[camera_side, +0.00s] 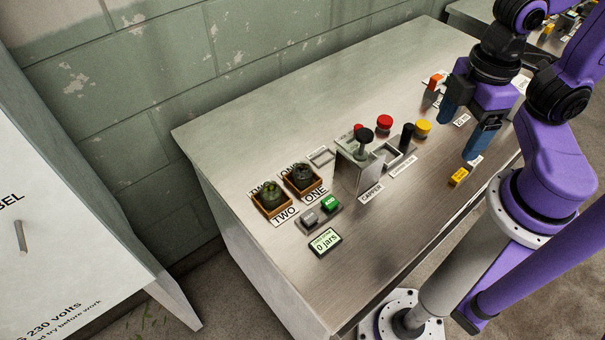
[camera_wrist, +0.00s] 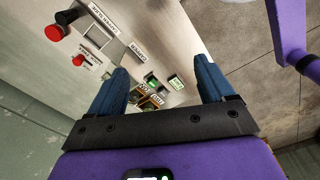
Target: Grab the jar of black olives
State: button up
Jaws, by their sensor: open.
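In the side view, a small jar with dark contents (camera_side: 304,174), which looks like the black olives, stands in a brown wooden tray (camera_side: 303,192) above the label ONE. A jar with green contents (camera_side: 270,196) stands in a like tray (camera_side: 271,212) at label TWO, just left of it. My gripper (camera_side: 462,124) is open and empty, above the right part of the metal bench, well to the right of both jars. In the wrist view, its blue fingers (camera_wrist: 160,82) are spread apart. The trays (camera_wrist: 155,99) show small between them there; the jars are hard to tell apart.
Between my gripper and the jars stand a metal box with a black-knobbed lever (camera_side: 365,140), a red button (camera_side: 384,122), a black post (camera_side: 407,136) and a yellow button (camera_side: 423,128). Green and grey buttons (camera_side: 319,211) and a "0 jars" display (camera_side: 325,242) lie near the trays.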

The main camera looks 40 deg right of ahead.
jog(key=shift+f, duration=0.1)
jog(key=n+t+h, duration=0.3)
jog(key=n+t, duration=1)
jog(key=n, duration=0.8)
send_near(306, 176)
jog(key=x, duration=0.3)
jog(key=shift+w+a, duration=0.15)
jog(key=shift+w, duration=0.35)
jog(key=shift+d+x, duration=0.2)
jog(key=shift+x, duration=2.4)
jog(key=shift+s+f, duration=0.1)
jog(key=shift+f, duration=0.05)
jog(key=c, duration=1.2)
